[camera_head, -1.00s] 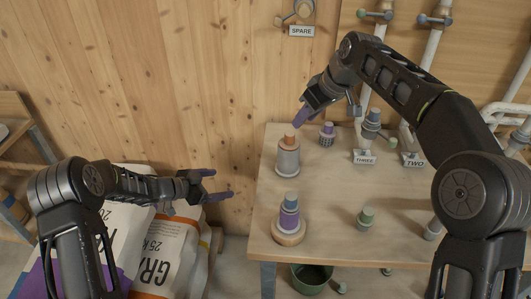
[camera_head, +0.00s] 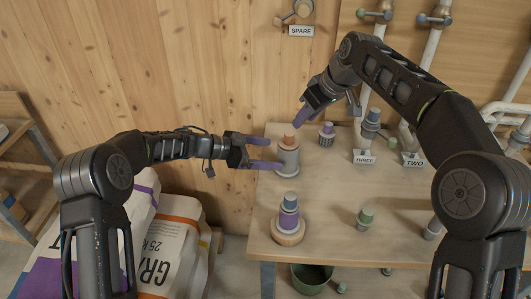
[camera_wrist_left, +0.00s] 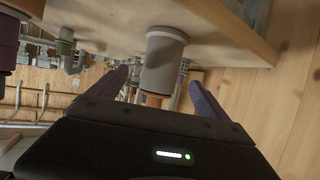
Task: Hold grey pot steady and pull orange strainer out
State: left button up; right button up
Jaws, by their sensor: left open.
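The grey pot (camera_head: 287,162) stands upright near the left edge of the table, with the orange strainer (camera_head: 288,142) seated in its top. My left gripper (camera_head: 274,153) is open. Its purple fingers point right, with their tips at the pot's left side. In the left wrist view, which is turned over, the grey pot (camera_wrist_left: 164,62) lies between the two open fingers, and part of the orange strainer (camera_wrist_left: 150,100) shows below it. I cannot tell whether either finger touches the pot. My right gripper (camera_head: 305,112) hangs just above the strainer's top; its jaw opening is unclear.
A purple and blue stack (camera_head: 289,215) on a round wooden base stands nearer on the table (camera_head: 330,245). A dark purple perforated piece (camera_head: 327,134) is right of the pot. A green piece (camera_head: 365,218) stands further right. Feed sacks (camera_head: 170,245) lie below my left arm.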

aim_at(288, 155)
pick_arm(q)
jog(key=x, duration=0.7)
jog(key=shift+w+d+f, duration=0.1)
jog(key=shift+d, duration=0.05)
